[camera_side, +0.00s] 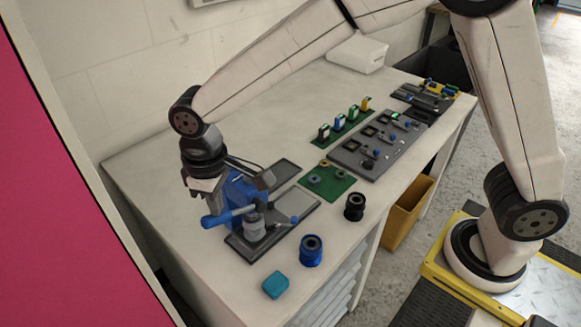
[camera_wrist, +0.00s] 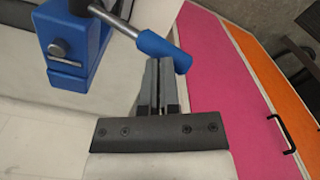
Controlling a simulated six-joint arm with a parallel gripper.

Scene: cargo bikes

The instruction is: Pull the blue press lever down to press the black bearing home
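The blue press (camera_side: 240,188) stands on a grey base plate (camera_side: 300,222) at the left of the bench. Its blue lever handle (camera_side: 217,218) sticks out to the left; the handle also shows in the wrist view (camera_wrist: 163,50). My gripper (camera_side: 207,193) is above the handle in the side view. In the wrist view its two fingers (camera_wrist: 164,72) are close together, with their tips at the handle; the handle overlaps one tip. I see nothing between the fingers. A grey cylinder (camera_side: 254,224) sits under the press; I cannot make out a black bearing there.
A black ringed part (camera_side: 355,206), a blue cylinder (camera_side: 311,250) and a teal block (camera_side: 275,285) stand near the bench's front edge. A green board (camera_side: 328,190) and a grey tool board (camera_side: 378,158) lie farther back. A pink panel (camera_side: 60,190) is at the left.

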